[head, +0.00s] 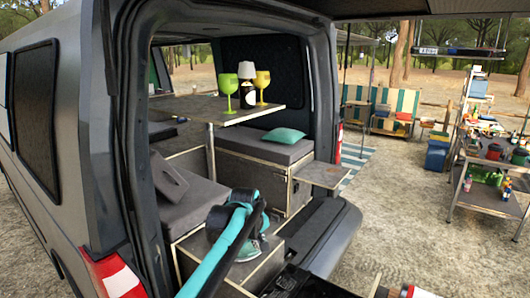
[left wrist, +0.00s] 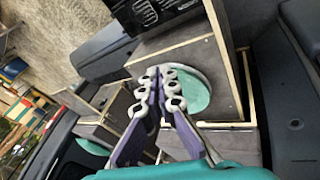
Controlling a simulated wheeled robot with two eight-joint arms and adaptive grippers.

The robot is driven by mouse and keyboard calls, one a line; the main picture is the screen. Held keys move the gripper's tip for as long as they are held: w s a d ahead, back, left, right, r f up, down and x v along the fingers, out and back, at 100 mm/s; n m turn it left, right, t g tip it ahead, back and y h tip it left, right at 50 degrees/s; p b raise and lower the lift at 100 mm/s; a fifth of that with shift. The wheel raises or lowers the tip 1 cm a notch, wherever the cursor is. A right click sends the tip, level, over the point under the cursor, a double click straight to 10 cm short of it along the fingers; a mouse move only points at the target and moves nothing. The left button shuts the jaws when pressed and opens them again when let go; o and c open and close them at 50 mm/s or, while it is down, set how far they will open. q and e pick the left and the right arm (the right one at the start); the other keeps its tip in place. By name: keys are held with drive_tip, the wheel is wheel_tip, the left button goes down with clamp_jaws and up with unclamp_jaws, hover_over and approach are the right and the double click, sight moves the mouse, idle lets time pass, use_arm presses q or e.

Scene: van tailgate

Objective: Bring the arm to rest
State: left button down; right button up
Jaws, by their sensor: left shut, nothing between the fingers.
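My left arm (head: 222,252) reaches in from the bottom of the head view, over the rear of the open van. Its wrist is above a wooden-edged box at the tailgate, and the fingers are mostly hidden there. In the left wrist view my left gripper (left wrist: 160,90) is shut and empty, its fingertips together. A round teal thing (left wrist: 198,92) lies on the box surface beyond the fingertips; I cannot tell whether they touch it.
A teal cushion (head: 284,135) lies on the bench. A cluttered shelf (head: 490,170) stands right, with open ground before it.

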use_arm(q)
drive_tip(key=s+a+m+b, duration=0.2)
drive_tip(key=s+a, duration=0.5)
drive_tip(key=s, duration=0.5)
drive_tip(key=s+a+f+m+b, duration=0.1)
drive_tip(key=s+a+f, duration=0.2)
drive_tip(key=s, duration=0.4)
drive_tip(key=s+a+f+m+t+y+b, duration=0.1)
drive_tip(key=s+a+f+m, duration=0.1)
drive_tip(key=s+f, duration=0.3)
drive_tip(key=s+a+f+m+t+b, duration=0.1)
drive_tip(key=s+a+f, duration=0.3)
drive_tip(key=s, duration=0.6)
drive_tip(key=shift+f+m+y+b, duration=0.3)
drive_tip(key=shift+f+m, duration=0.3)
drive_tip(key=shift+m, duration=0.1)
